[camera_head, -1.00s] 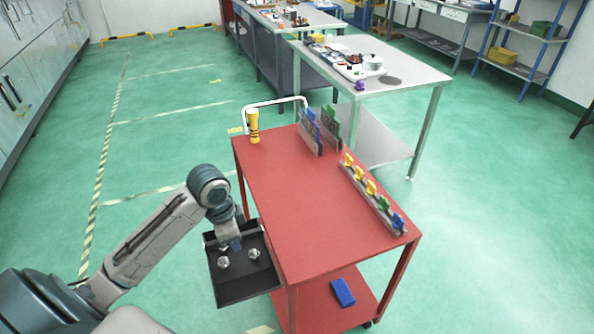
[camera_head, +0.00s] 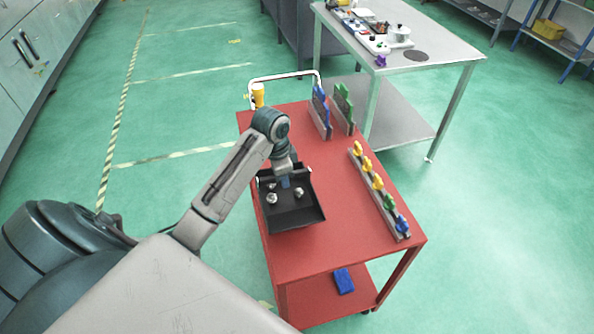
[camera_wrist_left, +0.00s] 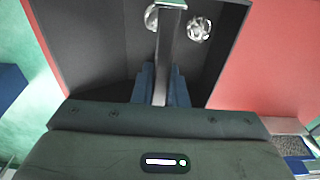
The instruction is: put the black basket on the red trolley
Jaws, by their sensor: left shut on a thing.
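The black basket (camera_head: 297,217) is a shallow open box with a few shiny metal parts in it. In the head view it is over the left part of the red trolley's top (camera_head: 340,235); I cannot tell if it touches the top. My left gripper (camera_head: 286,182) is shut on the basket at its far side. In the left wrist view the basket (camera_wrist_left: 95,45) fills the upper middle, with the gripper (camera_wrist_left: 160,88) at its handle and red surface to the right. My right gripper is not in view.
A strip of yellow, green and blue clamps (camera_head: 378,186) stands along the trolley's right side. Blue and green clamps (camera_head: 330,108) stand at its far end beside a yellow bottle (camera_head: 258,96). A blue block (camera_head: 343,281) lies on the lower shelf. A grey table (camera_head: 430,62) is behind.

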